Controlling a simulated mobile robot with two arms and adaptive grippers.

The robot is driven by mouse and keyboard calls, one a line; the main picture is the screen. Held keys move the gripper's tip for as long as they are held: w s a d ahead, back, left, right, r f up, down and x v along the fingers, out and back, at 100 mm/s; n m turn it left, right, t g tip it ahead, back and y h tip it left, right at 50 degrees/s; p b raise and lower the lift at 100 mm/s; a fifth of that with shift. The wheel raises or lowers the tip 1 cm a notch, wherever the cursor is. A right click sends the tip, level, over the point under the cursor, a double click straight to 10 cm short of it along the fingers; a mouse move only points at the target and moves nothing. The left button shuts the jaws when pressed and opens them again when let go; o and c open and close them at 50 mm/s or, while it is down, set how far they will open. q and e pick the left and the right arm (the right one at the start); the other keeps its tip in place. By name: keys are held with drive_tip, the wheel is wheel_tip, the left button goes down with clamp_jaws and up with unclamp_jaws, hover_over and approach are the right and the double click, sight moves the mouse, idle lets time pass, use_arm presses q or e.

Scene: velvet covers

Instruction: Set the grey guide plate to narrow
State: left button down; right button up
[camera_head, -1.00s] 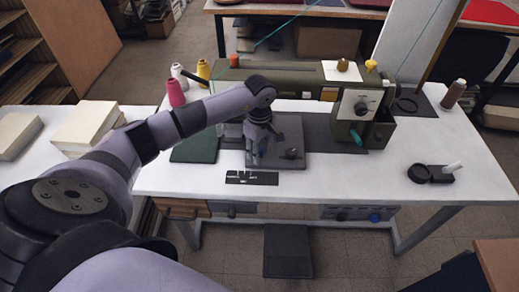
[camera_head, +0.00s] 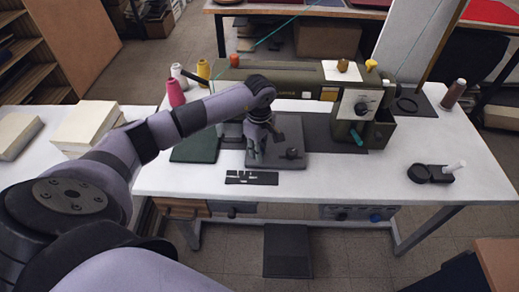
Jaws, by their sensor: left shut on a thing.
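The grey guide plate (camera_head: 273,136) lies flat on the white sewing table, in front of the olive sewing machine. A dark knob (camera_head: 292,153) sits on its right part. My left gripper (camera_head: 257,156) points down over the plate's left part, its fingers closed at the plate. The wrist and fingers hide the grip point and part of the plate. A black strip with white marks (camera_head: 252,177) lies just in front of the plate; the marks are too small to read. My right gripper is not in view.
The sewing machine (camera_head: 290,76) stands right behind the plate. A dark green pad (camera_head: 195,147) lies to the left, with thread cones (camera_head: 176,92) behind it. The white table (camera_head: 340,180) is clear at front right.

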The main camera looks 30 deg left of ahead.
use_arm(q)
drive_tip(key=shift+a, duration=0.1)
drive_tip(key=shift+s+a+b, duration=0.4)
drive_tip(key=shift+a+b, duration=0.1)
drive_tip(key=shift+a, duration=0.2)
drive_tip(key=shift+s+a, duration=0.1)
drive_tip(key=shift+s, duration=0.05)
drive_tip(key=c, duration=1.4)
unclamp_jaws()
drive_tip(key=shift+c, duration=0.2)
wheel_tip(320, 180, up, 12)
